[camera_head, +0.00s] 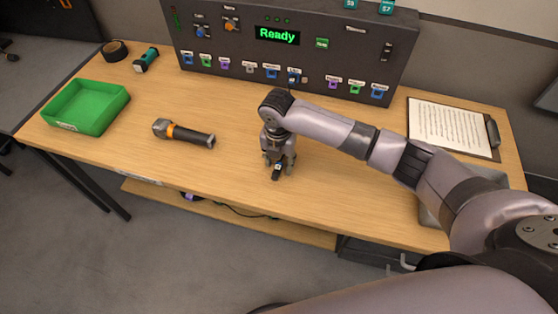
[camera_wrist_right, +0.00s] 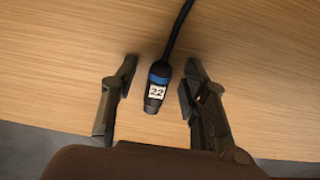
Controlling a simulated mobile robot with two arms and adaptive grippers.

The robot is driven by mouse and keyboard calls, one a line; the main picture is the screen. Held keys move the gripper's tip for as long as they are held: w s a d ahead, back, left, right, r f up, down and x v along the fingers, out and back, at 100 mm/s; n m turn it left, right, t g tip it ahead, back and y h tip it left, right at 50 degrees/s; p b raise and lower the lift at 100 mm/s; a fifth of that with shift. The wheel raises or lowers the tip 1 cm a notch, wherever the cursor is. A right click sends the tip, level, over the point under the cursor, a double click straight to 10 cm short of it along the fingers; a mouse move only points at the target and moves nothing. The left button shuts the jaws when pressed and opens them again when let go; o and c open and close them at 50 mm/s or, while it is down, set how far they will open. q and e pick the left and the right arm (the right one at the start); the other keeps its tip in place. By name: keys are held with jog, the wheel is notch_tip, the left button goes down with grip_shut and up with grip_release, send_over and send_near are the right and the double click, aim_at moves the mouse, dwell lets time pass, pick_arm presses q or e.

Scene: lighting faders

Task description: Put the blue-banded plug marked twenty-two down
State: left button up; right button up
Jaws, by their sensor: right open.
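The blue-banded plug (camera_wrist_right: 157,88) marked 22 lies on the wooden table in the right wrist view, with its black cable running up and away. It sits between the two spread fingers of my right gripper (camera_wrist_right: 155,92), with a gap on each side. In the head view the plug (camera_head: 277,174) shows small and dark under my right gripper (camera_head: 279,170), near the table's front middle. My right gripper is open, pointing down. My left gripper is not in view.
A dark panel (camera_head: 345,62) with a green "Ready" display and a row of coloured sockets stands at the back. A green tray (camera_head: 118,112), a flashlight (camera_head: 183,133) and a tape roll (camera_head: 115,50) are on the left. A clipboard (camera_head: 493,134) lies right.

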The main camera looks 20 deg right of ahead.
aim_at(278, 165)
jog(key=shift+r, duration=0.6)
notch_tip(278, 165, up, 12)
jog(key=shift+s+a+f+b, duration=0.15)
jog(key=shift+s+f+b, duration=0.1)
jog(key=shift+b, duration=0.15)
jog(key=shift+s+f, duration=0.1)
